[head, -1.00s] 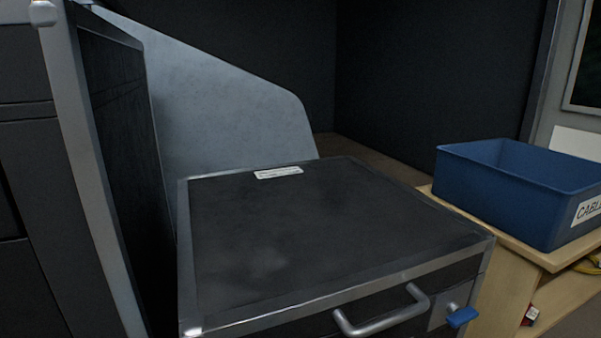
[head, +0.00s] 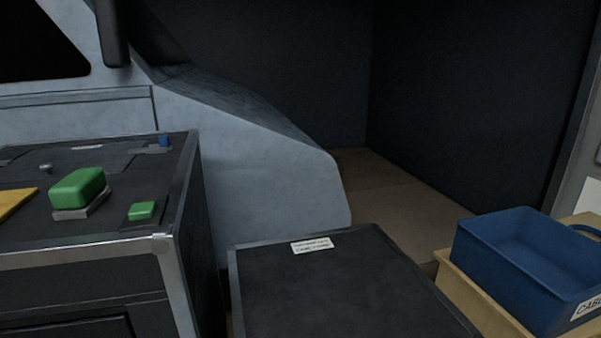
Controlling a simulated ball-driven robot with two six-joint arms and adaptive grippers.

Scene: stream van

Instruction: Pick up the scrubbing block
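A green block (head: 77,188) with rounded edges rests tilted on a flat grey piece (head: 82,209) on the dark top of the left cabinet. It looks like the scrubbing block, but I cannot tell for sure. A smaller, flat green piece (head: 142,211) lies to its right, near the cabinet's front right corner. Neither of my grippers shows in the head view, and nothing is seen touching these things.
The left cabinet (head: 110,246) has a metal edge. A yellow piece (head: 14,203), a small knob (head: 46,168) and a blue bit (head: 164,141) are on it. A lower dark case (head: 340,290) stands right of it. A blue bin (head: 535,262) stands far right.

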